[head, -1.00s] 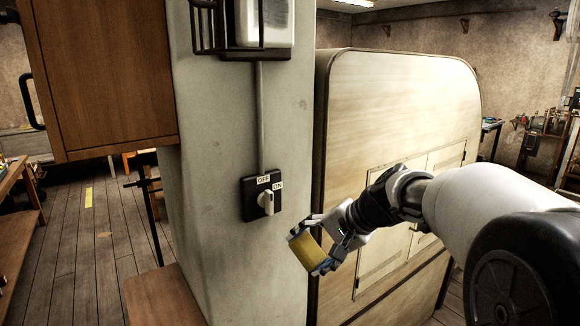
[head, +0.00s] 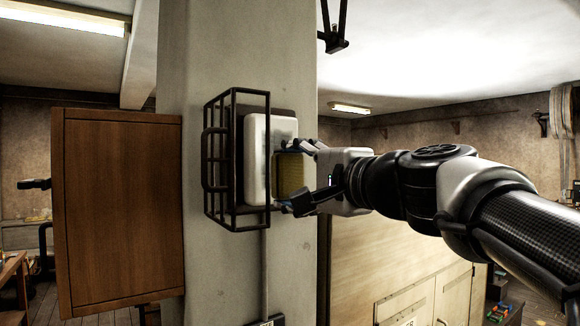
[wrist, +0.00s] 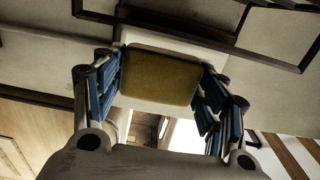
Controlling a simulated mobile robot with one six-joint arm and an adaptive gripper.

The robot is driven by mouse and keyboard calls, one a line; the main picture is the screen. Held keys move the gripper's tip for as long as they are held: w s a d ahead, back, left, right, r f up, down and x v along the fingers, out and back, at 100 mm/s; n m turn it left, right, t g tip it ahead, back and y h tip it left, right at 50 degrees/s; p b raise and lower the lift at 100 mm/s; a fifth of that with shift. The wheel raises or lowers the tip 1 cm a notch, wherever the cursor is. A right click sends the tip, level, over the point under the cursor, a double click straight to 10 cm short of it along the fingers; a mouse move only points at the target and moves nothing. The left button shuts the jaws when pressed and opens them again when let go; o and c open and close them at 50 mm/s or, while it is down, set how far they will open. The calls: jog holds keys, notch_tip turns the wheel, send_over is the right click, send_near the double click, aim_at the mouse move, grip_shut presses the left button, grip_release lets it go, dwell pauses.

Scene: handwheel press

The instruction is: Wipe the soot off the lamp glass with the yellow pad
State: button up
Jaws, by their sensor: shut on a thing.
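The lamp glass (head: 258,150) is a white block on the grey pillar, in the middle of the head view. I cannot clearly make out soot on the part that shows. My gripper (head: 297,177) is shut on the yellow pad (head: 289,176) at the right part of the glass. The pad covers some of the glass; whether it touches is hard to tell. In the wrist view the pad (wrist: 160,75) sits between the blue-lined fingers, with white glass (wrist: 165,40) showing behind it.
A black wire cage (head: 222,165) stands out from the pillar (head: 200,250) at the lamp's left. A brown wooden cabinet (head: 120,210) is further left. A pale wooden panel (head: 370,270) lies below and right, under my arm. A conduit runs down from the lamp.

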jog(key=shift+w+a+r, duration=0.2)
jog(key=shift+r, duration=0.1)
jog(key=shift+p+x, duration=1)
jog(key=shift+x, duration=1.7)
jog(key=shift+x, duration=0.95)
